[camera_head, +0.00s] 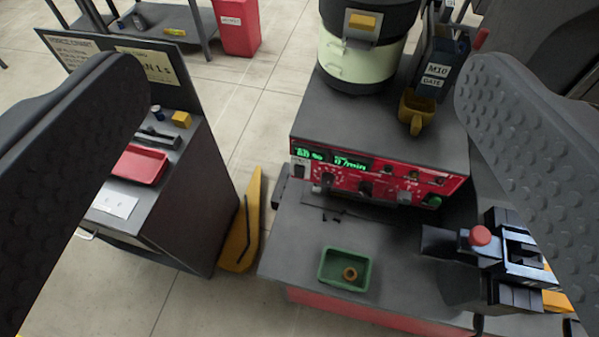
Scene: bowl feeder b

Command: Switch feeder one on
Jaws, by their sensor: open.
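The feeder's red control panel (370,178) is in the middle of the view, on the front of a grey cabinet (395,130). Its green display (338,160) is lit and seems to read a percentage and "0 /min". A pale switch (299,169) sits at the panel's left end, and dark knobs (365,187) and a green button (433,201) sit along it. The switch's position is too small to tell. A pale green and black bowl feeder (357,55) stands on the cabinet. My gripper (300,95) is open and empty, its two ribbed fingers at the left and right edges, short of the panel.
A green tray (326,268) with a brass-coloured ring lies on the bench below the panel. A device with a red button (480,236) stands at right. A side cabinet (190,195) with a red tray (139,165) is at left.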

